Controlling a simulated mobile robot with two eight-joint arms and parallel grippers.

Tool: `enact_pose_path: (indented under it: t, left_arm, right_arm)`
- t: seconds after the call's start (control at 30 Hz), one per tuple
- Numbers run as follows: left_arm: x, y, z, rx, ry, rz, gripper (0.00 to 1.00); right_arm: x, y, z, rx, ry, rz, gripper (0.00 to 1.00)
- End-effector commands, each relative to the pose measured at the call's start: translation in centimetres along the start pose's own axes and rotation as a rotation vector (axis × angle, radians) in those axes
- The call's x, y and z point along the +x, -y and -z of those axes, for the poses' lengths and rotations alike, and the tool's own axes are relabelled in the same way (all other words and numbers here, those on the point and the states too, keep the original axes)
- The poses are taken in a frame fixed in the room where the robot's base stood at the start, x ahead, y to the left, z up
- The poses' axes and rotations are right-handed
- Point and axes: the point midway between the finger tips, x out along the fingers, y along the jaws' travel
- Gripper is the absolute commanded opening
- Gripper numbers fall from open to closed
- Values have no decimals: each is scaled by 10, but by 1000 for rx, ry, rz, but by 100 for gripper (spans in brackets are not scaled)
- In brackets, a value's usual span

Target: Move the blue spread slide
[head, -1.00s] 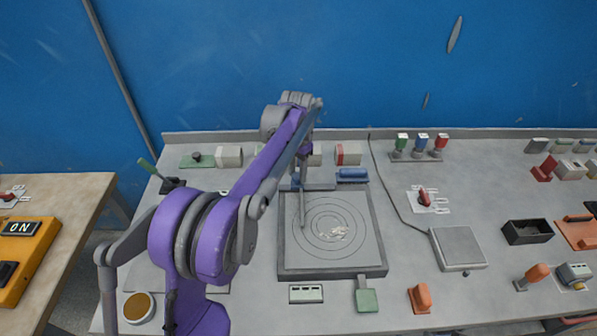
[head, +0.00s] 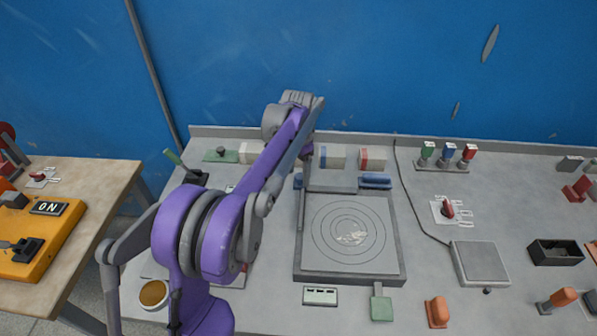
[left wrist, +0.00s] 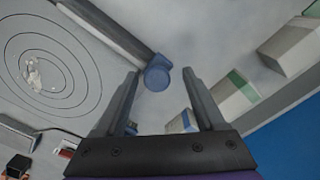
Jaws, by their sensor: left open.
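The blue spread slide shows in the left wrist view as a round blue knob (left wrist: 158,77) at the end of a dark grey bar. In the head view a small blue part (head: 298,181) shows at the far left corner of the grey panel mould (head: 397,240), partly behind my left arm. My left gripper (left wrist: 160,72) is open; in the wrist view the knob appears between its fingertips. I see no grip on it, and cannot tell the depth gap. In the head view the gripper is mostly hidden by the arm. My right gripper is out of view.
White boxes with blue (head: 332,157) and red (head: 373,160) bands stand behind the mould. A blue-handled brush-like item (head: 375,181) lies at its far right edge. A grey square plate (head: 480,262) is to the right. The blue wall (head: 400,70) closes the back.

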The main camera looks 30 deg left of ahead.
Motion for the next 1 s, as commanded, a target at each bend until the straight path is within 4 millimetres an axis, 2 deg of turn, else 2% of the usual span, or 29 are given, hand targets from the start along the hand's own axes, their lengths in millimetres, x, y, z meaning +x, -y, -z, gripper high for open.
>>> enact_pose_path:
  t: [0.17, 0.27, 0.6, 0.7, 0.83, 1.0]
  left_arm:
    - [-3, 0, 0, 0, -1, -1, 71]
    - [-14, 0, 1, 0, -1, -1, 71]
    - [-81, 0, 0, 0, -1, 0, 71]
    - [-95, 0, 0, 0, -1, 0, 71]
    - [-106, 0, 0, 0, 0, 0, 71]
    - [-109, 0, 0, 0, 0, 0, 71]
  right_arm:
    - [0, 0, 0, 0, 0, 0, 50]
    - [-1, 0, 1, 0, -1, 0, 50]
    - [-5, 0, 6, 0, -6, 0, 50]
    - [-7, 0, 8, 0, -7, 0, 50]
    - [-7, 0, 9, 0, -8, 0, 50]
    - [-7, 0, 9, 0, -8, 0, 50]
